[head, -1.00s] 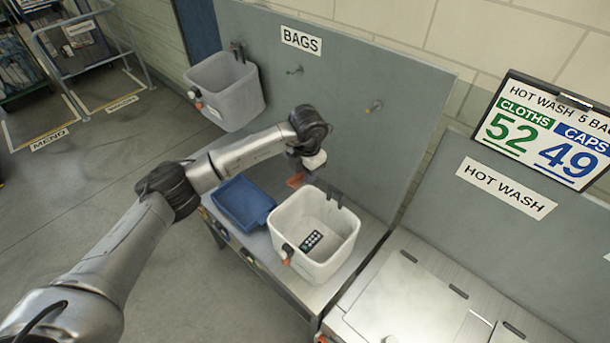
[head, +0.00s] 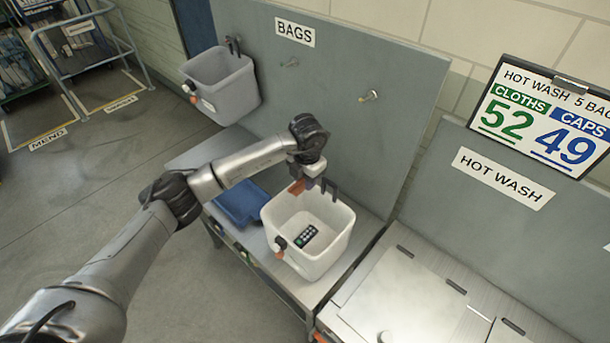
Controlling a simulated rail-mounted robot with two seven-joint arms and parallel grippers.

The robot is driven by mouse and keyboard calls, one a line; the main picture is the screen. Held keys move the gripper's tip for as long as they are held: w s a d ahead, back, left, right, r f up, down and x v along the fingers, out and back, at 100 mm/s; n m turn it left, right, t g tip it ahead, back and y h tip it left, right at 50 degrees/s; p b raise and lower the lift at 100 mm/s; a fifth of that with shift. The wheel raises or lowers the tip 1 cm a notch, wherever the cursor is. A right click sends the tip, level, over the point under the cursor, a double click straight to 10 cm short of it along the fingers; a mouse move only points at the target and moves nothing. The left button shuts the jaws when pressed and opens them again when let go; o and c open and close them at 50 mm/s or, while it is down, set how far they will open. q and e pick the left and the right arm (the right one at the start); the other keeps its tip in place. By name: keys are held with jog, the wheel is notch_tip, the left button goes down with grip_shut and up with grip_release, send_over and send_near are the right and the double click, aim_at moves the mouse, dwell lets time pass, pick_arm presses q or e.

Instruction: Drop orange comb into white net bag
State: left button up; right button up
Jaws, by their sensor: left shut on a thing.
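The orange comb (head: 297,187) is a small orange-brown piece hanging below my left gripper (head: 302,179). The left gripper is shut on it, and its fingers are small and partly hidden by the wrist. A whitish, tub-shaped bag (head: 325,267) stands open on the metal bench. Its net weave cannot be made out. The comb shows at the bag's back-left rim; I cannot tell how high above the rim it is. My right gripper is not in view.
A dark remote-like object (head: 306,236) lies inside the whitish bag. A blue tray (head: 240,205) sits to its left, partly behind my arm. A greyer bag (head: 222,92) hangs on the grey back panel (head: 345,110). A metal counter (head: 400,300) is at the right.

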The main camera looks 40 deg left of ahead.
pick_arm(q)
jog(key=shift+f, duration=0.45)
jog(key=o, duration=1)
jog(key=shift+c, duration=0.2)
notch_tip(320, 180, up, 14)
jog(key=b, duration=0.2)
jog(key=shift+d, duration=0.35)
jog(key=shift+f, duration=0.1)
